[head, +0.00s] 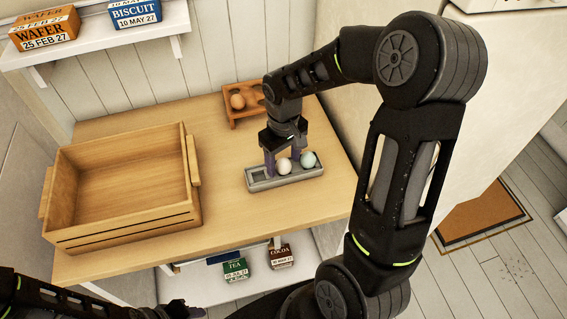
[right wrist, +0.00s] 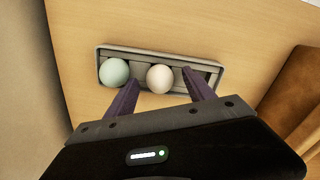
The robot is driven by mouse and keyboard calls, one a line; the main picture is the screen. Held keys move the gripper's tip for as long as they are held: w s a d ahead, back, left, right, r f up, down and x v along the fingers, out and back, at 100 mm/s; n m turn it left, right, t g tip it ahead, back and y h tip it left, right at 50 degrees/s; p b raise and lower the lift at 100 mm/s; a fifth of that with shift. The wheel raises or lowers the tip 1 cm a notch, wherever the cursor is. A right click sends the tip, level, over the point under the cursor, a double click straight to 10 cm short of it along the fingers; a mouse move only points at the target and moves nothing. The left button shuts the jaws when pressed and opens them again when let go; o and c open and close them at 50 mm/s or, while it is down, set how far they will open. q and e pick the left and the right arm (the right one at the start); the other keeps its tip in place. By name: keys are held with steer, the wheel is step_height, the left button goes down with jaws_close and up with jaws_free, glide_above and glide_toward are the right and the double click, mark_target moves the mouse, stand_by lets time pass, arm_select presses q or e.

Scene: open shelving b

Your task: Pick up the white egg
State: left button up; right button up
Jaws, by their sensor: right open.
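The white egg (head: 284,166) sits in a grey tray (head: 258,186) on the wooden counter, and it also shows in the right wrist view (right wrist: 160,79). A pale blue-green egg (head: 308,160) sits in the same tray; it is left of the white egg in the right wrist view (right wrist: 114,73). My right gripper (head: 283,160) is open over the tray. In the right wrist view its fingertips (right wrist: 161,78) are on either side of the white egg. I cannot tell whether they touch it. My left gripper (head: 182,310) shows partly at the bottom edge.
A wooden crate (head: 122,232) stands empty on the counter's left. A brown egg (head: 237,101) sits in a wooden holder (head: 231,121) behind my right gripper. Boxes stand on the upper shelf (head: 110,48) and the lower shelf (head: 220,284). The counter between crate and tray is clear.

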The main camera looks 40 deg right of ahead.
steer(key=shift+f, duration=0.55)
steer(key=shift+c, duration=0.5)
steer(key=c, duration=0.8)
